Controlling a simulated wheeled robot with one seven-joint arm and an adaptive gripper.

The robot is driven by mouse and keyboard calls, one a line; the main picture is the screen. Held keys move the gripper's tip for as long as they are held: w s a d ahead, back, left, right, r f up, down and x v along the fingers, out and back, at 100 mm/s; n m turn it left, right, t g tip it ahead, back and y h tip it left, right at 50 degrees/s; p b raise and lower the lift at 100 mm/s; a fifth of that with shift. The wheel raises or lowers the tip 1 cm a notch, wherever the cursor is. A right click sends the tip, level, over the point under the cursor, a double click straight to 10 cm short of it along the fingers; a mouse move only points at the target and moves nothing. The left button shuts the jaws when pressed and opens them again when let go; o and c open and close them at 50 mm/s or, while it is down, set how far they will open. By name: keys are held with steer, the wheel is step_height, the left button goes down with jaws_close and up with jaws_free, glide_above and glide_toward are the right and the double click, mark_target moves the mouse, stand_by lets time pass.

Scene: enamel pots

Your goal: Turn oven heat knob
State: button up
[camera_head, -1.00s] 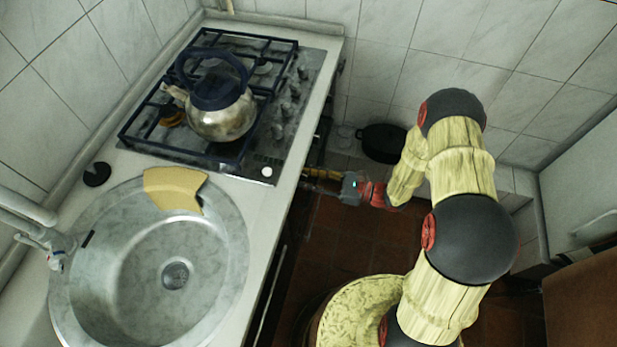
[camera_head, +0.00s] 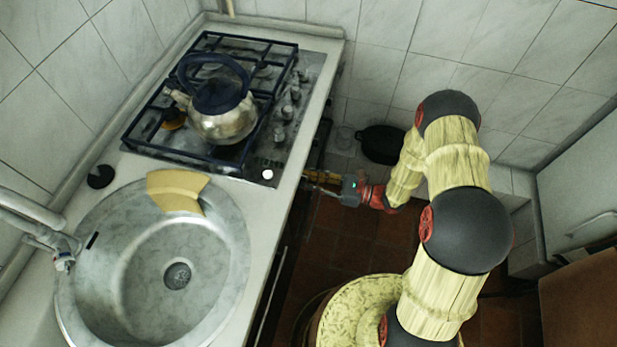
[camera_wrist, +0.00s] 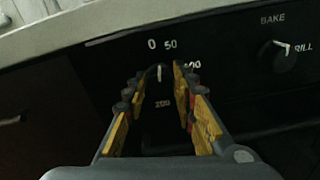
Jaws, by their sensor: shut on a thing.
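In the wrist view the dark heat knob (camera_wrist: 159,73) sits on the black oven panel, with a white pointer line on its face. The numbers 0, 50 and 200 show around it, and another is partly covered by a finger. My gripper (camera_wrist: 157,80) has its yellow-padded fingers on either side of the knob, shut on it. In the head view my gripper (camera_head: 318,181) reaches left to the oven front below the counter edge. The knob itself is hidden there.
A second knob (camera_wrist: 279,57), marked BAKE and GRILL, is to the right. Above the oven, a kettle (camera_head: 222,122) stands on the gas hob (camera_head: 262,160). A round sink (camera_head: 215,270) is nearer. A black pot (camera_head: 383,144) stands by the back wall.

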steer(key=shift+w+m+p, duration=0.1)
steer(key=shift+m+p, duration=1.1)
steer(key=shift+m, duration=0.7)
steer(key=o, duration=1.1)
steer(key=shift+o, duration=0.2)
steer(key=v, duration=1.2)
